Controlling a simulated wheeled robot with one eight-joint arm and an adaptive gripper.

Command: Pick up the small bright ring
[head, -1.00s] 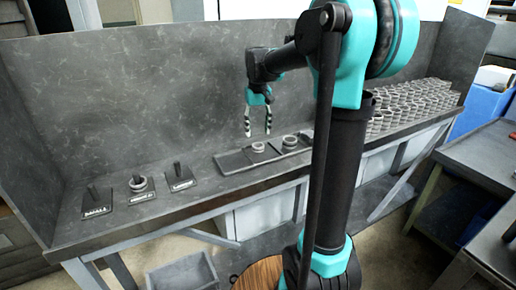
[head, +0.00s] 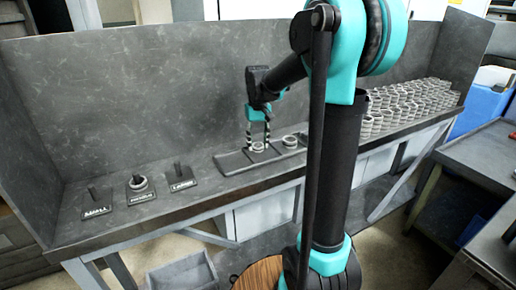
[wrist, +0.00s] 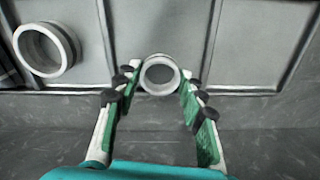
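The small bright ring (head: 258,147) lies in a compartment of the flat dark tray (head: 232,161) on the bench. In the wrist view the ring (wrist: 160,74) sits between the two fingertips of my gripper (wrist: 160,78). My gripper (head: 258,142) points down at the ring in the head view, its fingers apart on either side of it. A small gap shows between the ring and the fingers, at least on the right; contact on the left is unclear. A larger ring (wrist: 46,48) lies in the neighbouring compartment, also seen in the head view (head: 290,141).
Three labelled posts stand on the bench at left: one bare (head: 95,201), one with a ring (head: 138,183), one bare (head: 180,175). Many rings (head: 415,98) are stacked at the bench's right end. A grey wall (head: 150,95) rises behind the bench.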

